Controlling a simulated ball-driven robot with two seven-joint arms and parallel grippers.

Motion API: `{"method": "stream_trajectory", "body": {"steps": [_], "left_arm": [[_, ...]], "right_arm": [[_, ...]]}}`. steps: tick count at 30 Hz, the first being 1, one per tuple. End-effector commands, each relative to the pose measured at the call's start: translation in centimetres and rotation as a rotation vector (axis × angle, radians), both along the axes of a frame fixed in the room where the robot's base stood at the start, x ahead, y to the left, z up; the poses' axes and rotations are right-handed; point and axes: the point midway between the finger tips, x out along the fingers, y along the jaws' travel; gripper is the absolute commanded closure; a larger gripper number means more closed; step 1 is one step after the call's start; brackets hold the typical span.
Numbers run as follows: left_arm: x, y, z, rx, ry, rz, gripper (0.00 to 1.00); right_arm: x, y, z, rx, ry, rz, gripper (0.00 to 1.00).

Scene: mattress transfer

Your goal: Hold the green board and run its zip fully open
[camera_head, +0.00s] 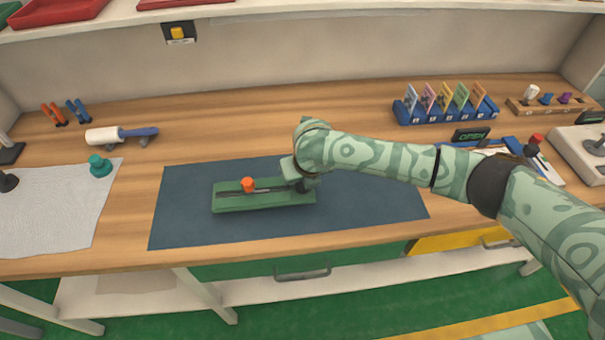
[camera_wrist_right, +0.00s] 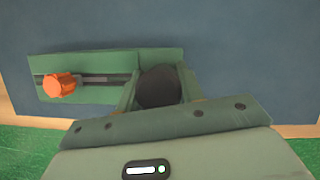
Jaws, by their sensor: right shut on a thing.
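The green board (camera_head: 230,205) lies flat on a dark blue mat (camera_head: 190,220); it also shows in the wrist view (camera_wrist_right: 100,62). An orange knob (camera_head: 248,185) stands toward the left end of the board's slot, and it also shows in the wrist view (camera_wrist_right: 59,85). A dark strip runs along the slot to the right of the knob. My right gripper (camera_head: 302,184) is at the board's right end. Its fingers are shut on a round black knob (camera_wrist_right: 158,87) there, apart from the orange knob. My left gripper is out of view.
A white cloth (camera_head: 60,215) with a teal knob (camera_head: 99,165) lies at the left. A blue card rack (camera_head: 445,110) stands at the back right. The mat left of the board is clear.

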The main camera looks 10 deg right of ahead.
Motion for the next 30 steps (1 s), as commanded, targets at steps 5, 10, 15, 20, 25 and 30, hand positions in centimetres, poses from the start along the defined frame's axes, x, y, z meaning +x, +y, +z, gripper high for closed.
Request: {"method": "stream_trajectory", "body": {"steps": [5, 10, 15, 20, 25, 30], "left_arm": [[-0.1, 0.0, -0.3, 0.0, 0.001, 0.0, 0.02], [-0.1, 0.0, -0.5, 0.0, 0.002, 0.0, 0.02], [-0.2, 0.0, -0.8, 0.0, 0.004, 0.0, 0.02], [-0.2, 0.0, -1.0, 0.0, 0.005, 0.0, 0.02], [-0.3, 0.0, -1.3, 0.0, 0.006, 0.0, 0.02], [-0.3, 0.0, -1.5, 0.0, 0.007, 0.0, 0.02]], "right_arm": [[0.0, 0.0, -0.6, 0.001, 0.0, -0.001, 0.97], [0.0, 0.0, -1.1, 0.001, 0.0, -0.001, 0.97], [0.0, 0.0, -1.6, 0.001, 0.0, -0.001, 0.97], [0.0, 0.0, -2.1, 0.001, 0.0, -0.001, 0.97], [0.0, 0.0, -2.6, 0.001, 0.0, -0.001, 0.97], [0.0, 0.0, -3.1, 0.001, 0.0, -0.001, 0.97]]}}
